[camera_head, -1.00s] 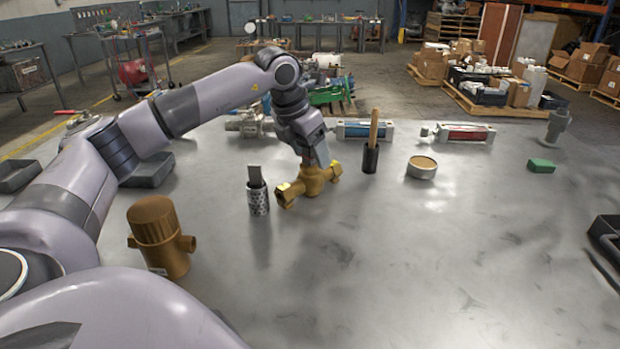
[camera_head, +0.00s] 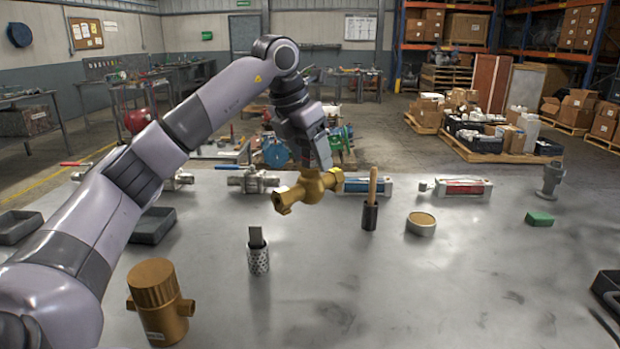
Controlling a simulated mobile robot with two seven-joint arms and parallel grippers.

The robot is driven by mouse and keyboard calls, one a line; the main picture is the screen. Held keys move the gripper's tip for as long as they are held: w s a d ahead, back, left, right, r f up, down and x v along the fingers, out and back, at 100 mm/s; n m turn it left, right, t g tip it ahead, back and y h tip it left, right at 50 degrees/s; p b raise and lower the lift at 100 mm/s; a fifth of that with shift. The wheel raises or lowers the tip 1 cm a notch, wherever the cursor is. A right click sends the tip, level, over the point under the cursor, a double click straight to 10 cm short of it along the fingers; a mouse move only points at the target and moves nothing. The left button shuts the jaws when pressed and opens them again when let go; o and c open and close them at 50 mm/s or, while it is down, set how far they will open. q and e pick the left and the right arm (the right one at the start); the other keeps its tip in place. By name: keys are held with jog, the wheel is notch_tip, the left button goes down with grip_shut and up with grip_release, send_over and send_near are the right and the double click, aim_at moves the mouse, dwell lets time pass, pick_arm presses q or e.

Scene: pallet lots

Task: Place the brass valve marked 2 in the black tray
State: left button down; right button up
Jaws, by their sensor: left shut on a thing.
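My left gripper (camera_head: 318,165) is shut on a brass valve (camera_head: 296,194) with hex ends and holds it up above the table. No number can be read on this valve. A second brass piece, a bronze-coloured fitting with a round cap (camera_head: 160,303), stands upright on the table at the near left, with a small pale label that I cannot read. A black tray (camera_head: 606,285) is cut off by the right edge. Two dark grey trays, one at the far left (camera_head: 20,228) and one beside my left arm (camera_head: 152,226), sit on the table. My right gripper is not in view.
On the grey metal table (camera_head: 400,290) stand a perforated metal cup (camera_head: 258,260), a black holder with a wooden handle (camera_head: 370,215), a round tin (camera_head: 421,224), a green block (camera_head: 539,218) and a grey fitting (camera_head: 551,182). Steel valves and cylinders line the back. The middle front is clear.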

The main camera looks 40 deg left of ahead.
pick_arm(q)
notch_tip(320, 180, up, 8)
jog(key=shift+f+p, duration=0.25)
jog(key=shift+p, duration=0.35)
jog(key=shift+w+d, duration=0.1)
